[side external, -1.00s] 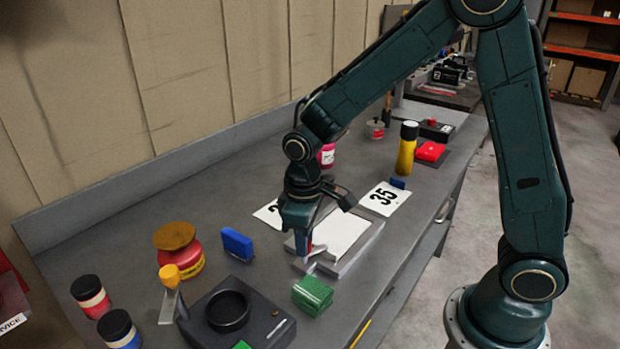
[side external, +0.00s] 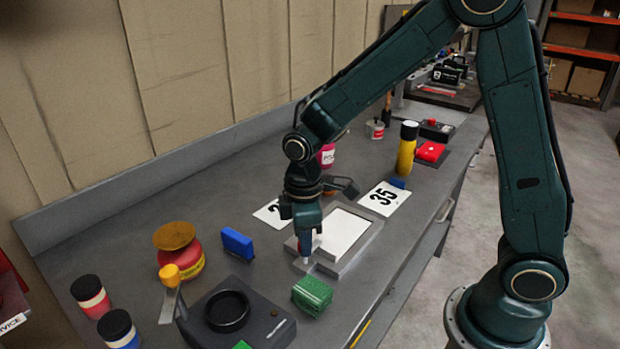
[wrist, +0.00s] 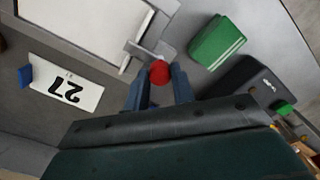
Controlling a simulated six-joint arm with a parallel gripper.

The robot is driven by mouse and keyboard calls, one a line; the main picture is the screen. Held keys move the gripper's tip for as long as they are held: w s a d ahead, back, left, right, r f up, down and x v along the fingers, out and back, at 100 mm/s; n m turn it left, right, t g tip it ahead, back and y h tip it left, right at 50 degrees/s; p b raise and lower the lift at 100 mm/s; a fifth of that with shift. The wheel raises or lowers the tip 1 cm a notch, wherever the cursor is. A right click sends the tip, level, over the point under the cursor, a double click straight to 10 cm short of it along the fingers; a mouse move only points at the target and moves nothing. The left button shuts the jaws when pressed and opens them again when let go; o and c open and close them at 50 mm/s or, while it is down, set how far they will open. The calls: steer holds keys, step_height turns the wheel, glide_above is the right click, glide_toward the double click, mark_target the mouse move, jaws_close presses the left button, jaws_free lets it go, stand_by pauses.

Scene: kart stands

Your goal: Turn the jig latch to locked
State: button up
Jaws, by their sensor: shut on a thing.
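The jig is a grey frame (side external: 362,247) around a white panel (side external: 343,232), flat on the bench; it also shows at the top of the wrist view (wrist: 70,52). Its latch is a small grey lever (wrist: 146,50) with a red knob (wrist: 160,73), at the frame's corner near the green block. My gripper (side external: 304,250) points down at that corner. In the wrist view its two fingers (wrist: 159,80) are closed on either side of the red knob. In the side view the fingers mostly hide the knob, and the lever is too small to read its exact angle.
The green block (side external: 312,295) and a black base with a round cup (side external: 262,325) stand close in front. A blue block (side external: 237,244) is to the left. Number cards (side external: 384,198) and a yellow bottle (side external: 406,150) lie and stand behind to the right.

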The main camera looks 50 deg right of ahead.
steer(key=shift+r, duration=0.1)
steer(key=o, duration=1)
steer(key=shift+r, duration=0.1)
step_height(320, 180, up, 14)
steer(key=shift+f, duration=0.25)
steer(key=shift+s+r, duration=0.1)
steer(key=s+d+r+m+t, duration=0.1)
steer(key=s+d+m+t, duration=0.1)
steer(key=s, duration=0.7)
steer(key=s+d+r+m+t, duration=0.2)
steer(key=s+d+m+t, duration=0.1)
steer(key=s+d+m, duration=0.2)
steer(key=shift+s+r+m+t, duration=0.3)
steer(key=shift+s+m, duration=0.8)
steer(key=shift+s, duration=0.85)
